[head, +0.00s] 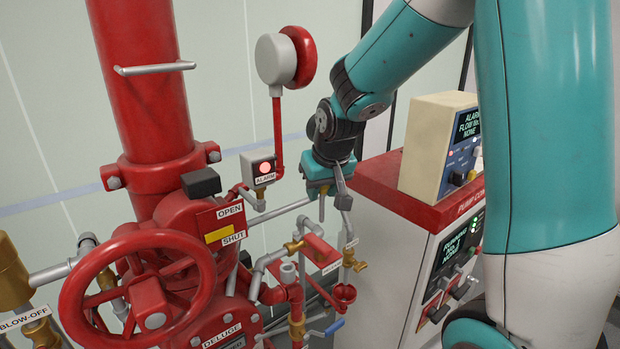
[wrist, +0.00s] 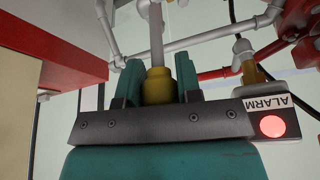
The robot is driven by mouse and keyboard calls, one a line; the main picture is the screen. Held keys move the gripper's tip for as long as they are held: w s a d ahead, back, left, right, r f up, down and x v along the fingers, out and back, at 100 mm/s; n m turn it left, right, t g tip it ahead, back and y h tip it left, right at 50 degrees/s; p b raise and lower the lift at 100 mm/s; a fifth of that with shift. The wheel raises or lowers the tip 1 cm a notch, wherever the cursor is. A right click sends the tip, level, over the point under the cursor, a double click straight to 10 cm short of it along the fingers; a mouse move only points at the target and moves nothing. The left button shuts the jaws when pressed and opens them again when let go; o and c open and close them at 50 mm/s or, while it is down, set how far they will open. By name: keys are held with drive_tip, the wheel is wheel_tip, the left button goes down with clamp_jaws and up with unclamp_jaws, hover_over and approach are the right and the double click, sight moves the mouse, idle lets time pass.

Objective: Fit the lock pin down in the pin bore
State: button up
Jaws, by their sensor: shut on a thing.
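The lock pin shows in the wrist view as a yellow head (wrist: 157,87) with a plain grey shaft (wrist: 156,35) running away from my gripper. My gripper (wrist: 159,78) has its two teal fingers shut on the yellow head. In the head view my gripper (head: 322,188) points down, and a thin grey length, likely the shaft, shows under it. It hangs above the small pipes and a red plate (head: 320,250). The pin bore cannot be made out for certain in either view. The shaft's tip appears free in the head view, but its distance from any bore cannot be told.
The alarm box (head: 258,169) with a lit red lamp is left of my gripper. A red handwheel (head: 140,290) and riser stand further left. The pump cabinet (head: 405,215) is close on the right.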

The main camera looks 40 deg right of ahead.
sight(323, 215)
drive_tip(key=shift+w+a, duration=0.1)
drive_tip(key=shift+w, duration=0.15)
drive_tip(key=shift+s+d, duration=0.2)
drive_tip(key=shift+f, duration=0.2)
drive_tip(key=shift+f+b, duration=2.4)
drive_tip(key=shift+f, duration=0.25)
drive_tip(key=shift+f, duration=0.2)
drive_tip(key=shift+f+b, duration=0.35)
drive_tip(key=shift+b, duration=0.1)
drive_tip(key=shift+f+b, duration=0.85)
drive_tip(key=shift+f, duration=0.2)
drive_tip(key=shift+r, duration=0.15)
